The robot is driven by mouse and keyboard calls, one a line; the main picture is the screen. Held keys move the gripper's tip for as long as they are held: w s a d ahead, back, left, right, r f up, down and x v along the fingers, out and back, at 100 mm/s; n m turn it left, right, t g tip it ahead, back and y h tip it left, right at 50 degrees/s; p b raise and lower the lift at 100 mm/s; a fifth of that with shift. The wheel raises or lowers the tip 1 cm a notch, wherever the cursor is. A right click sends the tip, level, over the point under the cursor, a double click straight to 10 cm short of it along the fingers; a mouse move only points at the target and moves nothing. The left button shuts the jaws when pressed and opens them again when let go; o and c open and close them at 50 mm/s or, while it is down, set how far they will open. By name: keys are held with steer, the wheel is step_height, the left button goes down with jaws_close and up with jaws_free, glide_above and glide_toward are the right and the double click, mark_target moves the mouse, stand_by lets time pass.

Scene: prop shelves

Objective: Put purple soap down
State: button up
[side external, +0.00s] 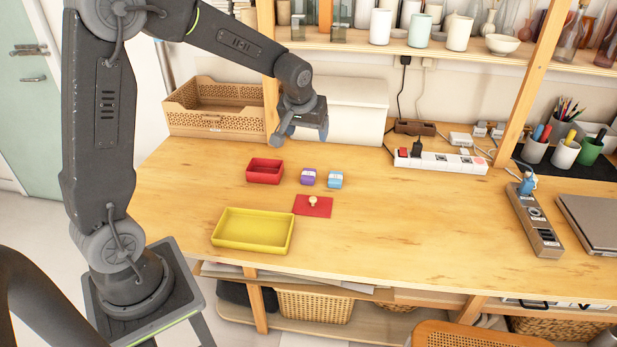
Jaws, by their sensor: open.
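The purple soap (308,177) is a small block standing on the wooden table, between a red tray and a blue block. A blue block of similar size (335,179) stands just to its right. My gripper (300,138) is above and behind the purple soap, clear of it. The jaws are open, and nothing shows between them, though they are small and dark in this view.
A red tray (264,172) and a larger yellow tray (253,248) sit nearby. A red mat (320,206) holds a small pale knob. A wooden crate (214,121) and a white box (352,96) stand behind. The table's middle right is clear up to the power strip (440,165).

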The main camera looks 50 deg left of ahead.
steer(key=n, duration=0.2)
glide_toward(309, 172)
steer(key=f, duration=0.1)
steer(key=w+f, duration=0.1)
steer(key=shift+w+a+f+g, duration=0.1)
steer(key=shift+w+f+g, duration=0.15)
steer(key=shift+w+g, duration=0.15)
steer(key=shift+a+x, duration=0.15)
steer(key=shift+x, duration=1.45)
steer(key=shift+a+x, duration=0.1)
steer(key=shift+x, duration=1.5)
steer(key=shift+s, duration=0.2)
steer(key=shift+c, duration=0.3)
steer(key=shift+r, duration=0.1)
steer(key=c, duration=1)
steer(key=shift+c, duration=0.2)
steer(key=shift+r, duration=0.1)
